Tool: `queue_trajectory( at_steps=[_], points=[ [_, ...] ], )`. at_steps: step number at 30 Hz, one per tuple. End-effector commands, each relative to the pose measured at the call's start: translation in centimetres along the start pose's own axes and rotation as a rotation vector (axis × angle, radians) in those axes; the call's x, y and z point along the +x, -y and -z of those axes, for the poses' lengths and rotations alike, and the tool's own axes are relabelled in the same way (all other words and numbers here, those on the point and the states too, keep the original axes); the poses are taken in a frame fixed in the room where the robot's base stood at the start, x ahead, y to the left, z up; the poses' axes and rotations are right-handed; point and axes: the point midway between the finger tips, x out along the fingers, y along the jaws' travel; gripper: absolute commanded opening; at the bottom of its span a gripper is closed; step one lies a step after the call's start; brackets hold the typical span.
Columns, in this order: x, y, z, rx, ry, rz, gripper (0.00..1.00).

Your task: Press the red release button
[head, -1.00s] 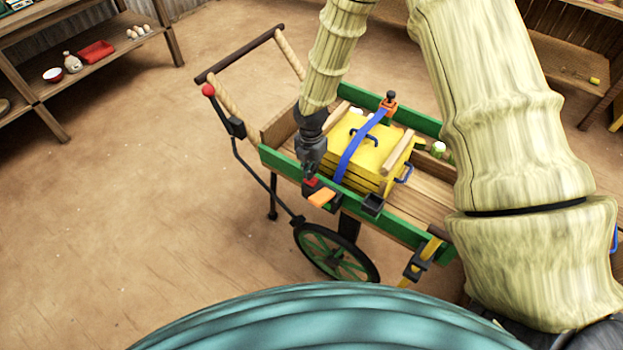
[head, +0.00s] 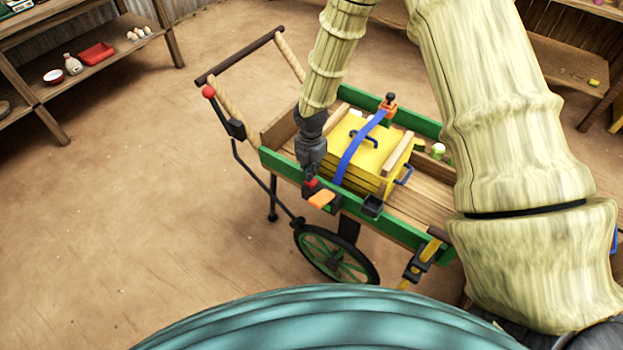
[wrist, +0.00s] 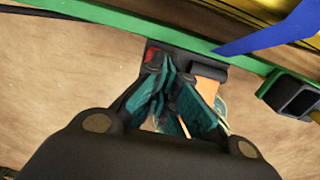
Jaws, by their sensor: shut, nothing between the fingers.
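The red release button (head: 312,184) sits on a dark buckle block (head: 326,203) on the cart's near green side rail. An orange lever (head: 321,200) sticks out beside it. My gripper (head: 309,177) is shut and empty, pointing down right at the button and partly covering it in the head view. In the wrist view the button (wrist: 152,54) shows as a red patch beside the teal fingertips (wrist: 166,72). I cannot tell whether the fingers touch it. The blue strap (head: 352,152) runs from the buckle side over the yellow box (head: 352,158).
The cart (head: 408,233) has green rails. A lever with a red knob (head: 208,91) rises at its left end. An empty black socket (head: 372,206) is on the near rail, right of the buckle. A shelf (head: 97,72) stands far left. The floor left of the cart is clear.

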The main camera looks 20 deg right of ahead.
Motion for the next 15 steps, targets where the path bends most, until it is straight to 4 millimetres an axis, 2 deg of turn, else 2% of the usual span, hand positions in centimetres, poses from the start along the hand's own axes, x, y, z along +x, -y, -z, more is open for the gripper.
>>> queue_trajectory(
  at_steps=[15],
  points=[
    [0.53,0.01,0.01,0.0,0.0,0.0,0.0]
  ],
)
